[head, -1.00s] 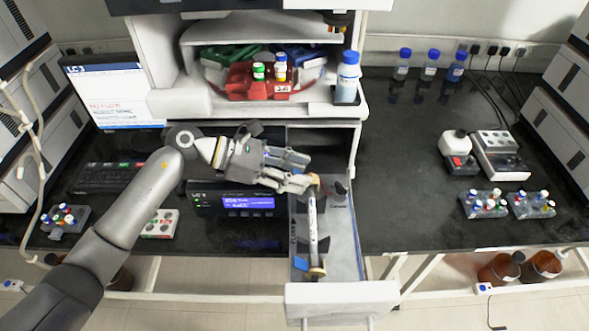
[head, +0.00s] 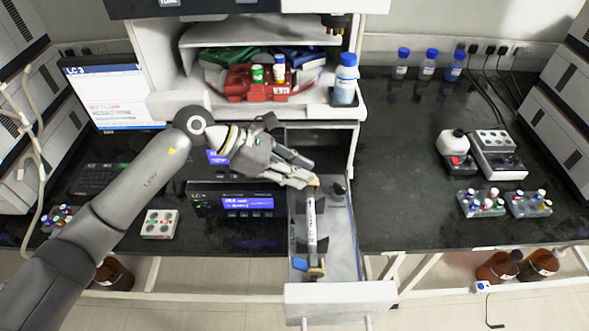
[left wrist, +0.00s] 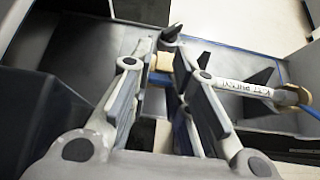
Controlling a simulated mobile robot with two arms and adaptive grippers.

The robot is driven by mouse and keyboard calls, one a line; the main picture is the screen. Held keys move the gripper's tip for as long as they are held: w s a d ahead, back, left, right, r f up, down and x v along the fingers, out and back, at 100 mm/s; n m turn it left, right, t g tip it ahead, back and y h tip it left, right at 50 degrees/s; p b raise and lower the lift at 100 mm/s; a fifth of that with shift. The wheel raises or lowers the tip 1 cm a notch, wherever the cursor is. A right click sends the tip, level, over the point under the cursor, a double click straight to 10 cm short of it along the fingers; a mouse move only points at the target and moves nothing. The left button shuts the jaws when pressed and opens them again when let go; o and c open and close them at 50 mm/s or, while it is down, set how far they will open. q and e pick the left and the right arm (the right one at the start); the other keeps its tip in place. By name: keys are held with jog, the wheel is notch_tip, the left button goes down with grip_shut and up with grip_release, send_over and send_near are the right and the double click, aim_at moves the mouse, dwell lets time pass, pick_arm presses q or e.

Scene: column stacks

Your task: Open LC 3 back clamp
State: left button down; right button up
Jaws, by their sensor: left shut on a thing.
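A white column (head: 310,222) with a printed label lies lengthwise in the open drawer (head: 340,293); it also shows in the left wrist view (left wrist: 240,87). At its far end is the tan back clamp (left wrist: 183,66), mostly hidden by my fingers in the head view. At its near end is a tan and blue front clamp (head: 308,268). My left gripper (head: 312,183) reaches in from the left and is shut on the back clamp, with its fingertips on either side of it in the left wrist view. My right gripper is out of view.
The instrument with a blue display (head: 247,203) stands left of the drawer. Above is a red vial tray (head: 258,84) and a blue-capped bottle (head: 345,80). A small dark cap-like part (head: 338,190) lies right of the column. The right bench is mostly clear near the drawer.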

aim_at(315, 188)
pick_arm(q)
jog(key=y, duration=0.1)
jog(key=d+y, duration=0.1)
jog(key=shift+r+y, duration=0.4)
jog(key=d+y+b, duration=0.1)
jog(key=y, duration=0.1)
jog(key=shift+d+y, duration=0.15)
jog(key=shift+y, duration=0.25)
jog(key=d+y+b, duration=0.1)
jog(key=y, duration=0.1)
jog(key=d+y+b, duration=0.1)
jog(key=y, duration=0.2)
jog(key=shift+d+f+b, duration=0.1)
jog(key=shift+f+b, duration=0.05)
jog(key=shift+b, duration=0.25)
jog(key=y, duration=0.2)
jog(key=d+y+b, duration=0.1)
jog(key=shift+f, duration=0.25)
jog(key=shift+d+f+y+b, duration=0.2)
jog(key=shift+y+b, duration=0.15)
jog(key=shift+y, duration=0.55)
jog(key=c, duration=1.4)
grip_release()
jog(key=shift+f, duration=0.1)
jog(key=shift+o, duration=0.2)
